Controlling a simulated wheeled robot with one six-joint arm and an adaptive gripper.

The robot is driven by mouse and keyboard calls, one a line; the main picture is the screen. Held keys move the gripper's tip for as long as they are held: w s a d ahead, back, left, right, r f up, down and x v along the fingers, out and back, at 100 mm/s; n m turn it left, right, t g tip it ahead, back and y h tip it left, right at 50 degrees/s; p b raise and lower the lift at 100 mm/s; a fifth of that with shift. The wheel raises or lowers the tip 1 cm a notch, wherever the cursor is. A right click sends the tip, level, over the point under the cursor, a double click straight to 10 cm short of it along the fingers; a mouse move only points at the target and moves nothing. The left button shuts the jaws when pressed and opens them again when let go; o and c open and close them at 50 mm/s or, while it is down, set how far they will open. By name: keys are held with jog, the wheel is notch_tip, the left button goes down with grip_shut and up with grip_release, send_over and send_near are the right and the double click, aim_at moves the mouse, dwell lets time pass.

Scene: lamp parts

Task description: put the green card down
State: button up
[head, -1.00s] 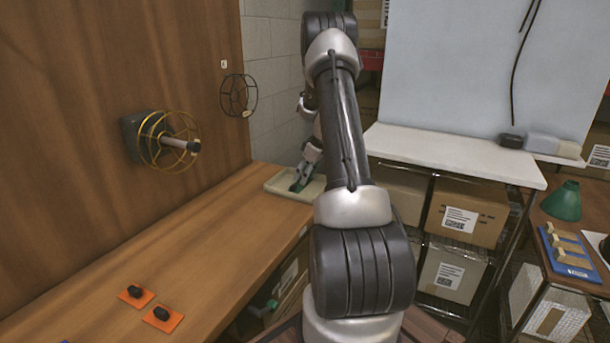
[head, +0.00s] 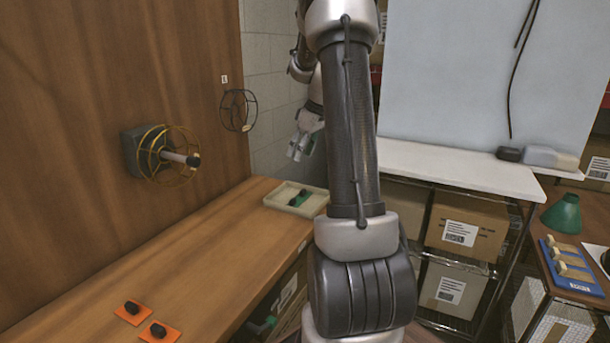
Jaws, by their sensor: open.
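The green card (head: 301,197) lies in a pale shallow tray (head: 279,207) at the far end of the wooden bench, with a small dark piece on it. My gripper (head: 293,155) is above the tray, apart from the card, with its fingers pointing down. It is open and holds nothing that I can see. My arm hides part of the area right of the tray.
Two orange cards (head: 160,332) with dark pieces lie at the bench's near end. A lamp with a yellow wire cage (head: 165,155) juts from the wooden wall, with a dark wire ring (head: 238,110) beyond it. The middle of the wooden bench (head: 200,255) is clear.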

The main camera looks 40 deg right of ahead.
jog(key=s+a+r+m, duration=0.1)
jog(key=s+a+r, duration=0.2)
jog(key=s+a, duration=0.35)
jog(key=s+a+r+m+h, duration=0.1)
jog(key=s+a+r, duration=0.3)
jog(key=s+a, duration=0.25)
jog(key=s+a+r, duration=0.3)
jog(key=s+a, duration=0.3)
jog(key=a, duration=0.1)
jog(key=s+a+f+m, duration=0.1)
jog(key=s+a+f, duration=0.1)
jog(key=s, duration=0.7)
jog(key=shift+s+a+f+m+h, duration=0.15)
jog(key=shift+a+f+m+h, duration=0.15)
jog(key=shift+f+m, duration=0.1)
jog(key=shift+r, duration=0.1)
